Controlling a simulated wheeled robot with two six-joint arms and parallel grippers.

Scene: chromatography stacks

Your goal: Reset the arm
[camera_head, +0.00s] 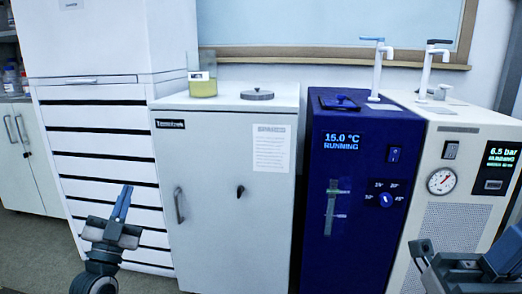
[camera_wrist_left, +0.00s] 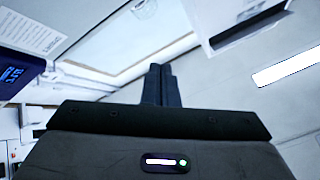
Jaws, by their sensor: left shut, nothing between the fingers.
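My left gripper (camera_head: 123,203) is in the lower left of the head view, raised in front of the white drawer stack. Its blue fingers point up, are shut together and hold nothing. In the left wrist view the dark fingers (camera_wrist_left: 161,84) are also closed against each other, with nothing between them. Part of my right gripper (camera_head: 462,264) shows at the lower right edge of the head view, in front of the white pressure unit. Its fingertips cannot be made out clearly.
A white cabinet (camera_head: 225,215) carries a beaker of yellow liquid (camera_head: 203,87) and a grey disc lid (camera_head: 257,94). A blue unit (camera_head: 345,255) reads 15.0 °C; the white unit (camera_head: 462,125) beside it reads 6.5 bar. Floor shows at lower left.

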